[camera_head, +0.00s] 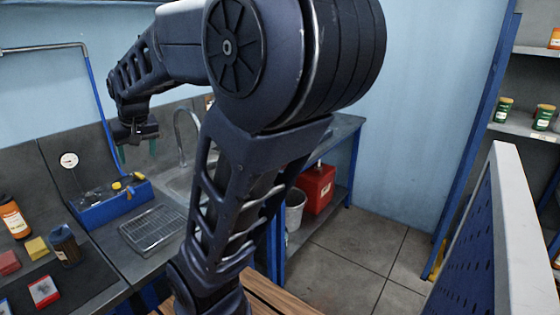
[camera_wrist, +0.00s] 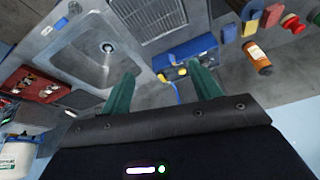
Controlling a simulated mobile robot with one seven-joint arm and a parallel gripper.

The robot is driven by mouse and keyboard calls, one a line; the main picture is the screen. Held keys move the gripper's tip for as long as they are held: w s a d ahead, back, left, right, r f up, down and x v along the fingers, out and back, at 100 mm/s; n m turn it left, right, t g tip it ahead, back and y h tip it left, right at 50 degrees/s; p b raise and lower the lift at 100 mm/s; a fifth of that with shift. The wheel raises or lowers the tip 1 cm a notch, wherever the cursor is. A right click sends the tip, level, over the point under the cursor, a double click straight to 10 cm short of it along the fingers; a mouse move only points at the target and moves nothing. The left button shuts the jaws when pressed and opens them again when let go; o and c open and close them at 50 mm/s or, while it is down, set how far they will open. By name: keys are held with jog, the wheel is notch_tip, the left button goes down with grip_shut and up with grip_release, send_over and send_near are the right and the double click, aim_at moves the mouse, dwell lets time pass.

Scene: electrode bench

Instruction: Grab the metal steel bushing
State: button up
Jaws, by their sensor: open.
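My gripper (camera_head: 138,151) is raised above the bench at the left in the head view, with its two green fingers apart and nothing between them. In the wrist view the open fingers (camera_wrist: 163,88) point toward the bench near the sink and the blue box. I cannot pick out a steel bushing for certain in either view. In the wrist view a red tray (camera_wrist: 14,90) at the left holds small metallic-looking pieces, too small and blurred to name. My arm hides part of the bench in the head view.
A blue box (camera_head: 95,212) with yellow parts stands beside a wire rack (camera_head: 150,228) and a sink (camera_wrist: 85,48). An orange-labelled bottle (camera_head: 13,216), a yellow block (camera_head: 37,248) and a red block (camera_head: 9,263) stand at the left. A red container (camera_head: 317,188) sits below the bench.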

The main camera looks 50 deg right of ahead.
jog(key=w+d+f+m+h, duration=0.1)
jog(key=w+d+m, duration=0.3)
jog(key=d, duration=0.6)
jog(key=w+d+f+m+g, duration=0.15)
jog(key=w+d, duration=0.35)
jog(key=d, duration=0.5)
jog(key=w+d+f+m+h, duration=0.1)
jog(key=w+d+m, duration=0.3)
jog(key=d, duration=0.6)
jog(key=s+d+f+m+g+h, duration=0.1)
jog(key=s+d+f+m, duration=0.15)
jog(key=d+f, duration=0.65)
jog(key=s+d+f+m+g, duration=0.15)
jog(key=s+d, duration=0.25)
jog(key=d, duration=1.1)
jog(key=s+d+f+m+h, duration=0.1)
jog(key=s+d+f+m, duration=0.15)
jog(key=d+f, duration=0.7)
jog(key=shift+n, duration=0.4)
jog(key=d+f, duration=0.6)
jog(key=d, duration=0.1)
jog(key=shift+s+f, duration=0.15)
jog(key=shift+f, duration=0.25)
jog(key=c, duration=1.2)
